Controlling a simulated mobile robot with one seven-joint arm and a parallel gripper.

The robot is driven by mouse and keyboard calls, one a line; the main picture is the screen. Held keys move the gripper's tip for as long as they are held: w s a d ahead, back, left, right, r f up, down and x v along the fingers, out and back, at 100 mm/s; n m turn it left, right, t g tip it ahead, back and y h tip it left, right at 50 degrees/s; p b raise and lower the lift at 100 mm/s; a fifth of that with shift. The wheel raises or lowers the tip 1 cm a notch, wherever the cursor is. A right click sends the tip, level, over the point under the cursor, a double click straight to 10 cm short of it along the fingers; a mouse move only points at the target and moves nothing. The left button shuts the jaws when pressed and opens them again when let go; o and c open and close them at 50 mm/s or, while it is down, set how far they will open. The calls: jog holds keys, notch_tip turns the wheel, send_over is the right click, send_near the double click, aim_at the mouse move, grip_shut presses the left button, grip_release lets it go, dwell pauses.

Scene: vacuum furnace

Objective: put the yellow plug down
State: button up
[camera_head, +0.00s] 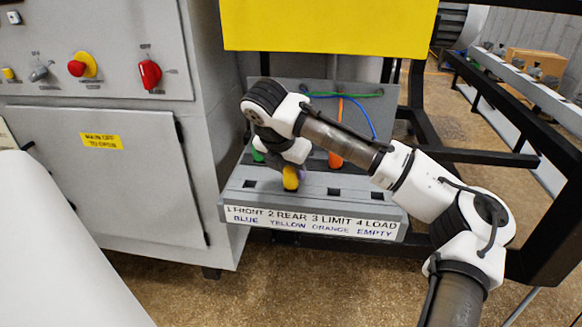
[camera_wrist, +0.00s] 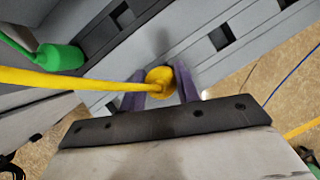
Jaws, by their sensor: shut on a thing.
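The yellow plug (camera_head: 290,179) is in my gripper (camera_head: 291,168), over the front ledge of the grey socket box (camera_head: 312,183). In the wrist view the round yellow plug (camera_wrist: 160,76) sits between the two purple fingers of my gripper (camera_wrist: 161,88), which are shut on it. Its yellow cable runs off to the left. The plug covers the spot on the ledge between the first and third square openings. I cannot tell whether its lower end touches the ledge or is in an opening.
The ledge label (camera_head: 312,222) reads front, rear, limit, load. An orange plug (camera_head: 336,158) stands behind on the box, and a green plug (camera_wrist: 60,57) is at the left. Open square holes (camera_head: 334,192) show to the right. A grey cabinet (camera_head: 100,170) stands close on the left.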

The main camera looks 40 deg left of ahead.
jog(key=shift+f, duration=0.3)
jog(key=o, duration=1)
jog(key=shift+c, duration=0.2)
jog(key=shift+r, duration=0.15)
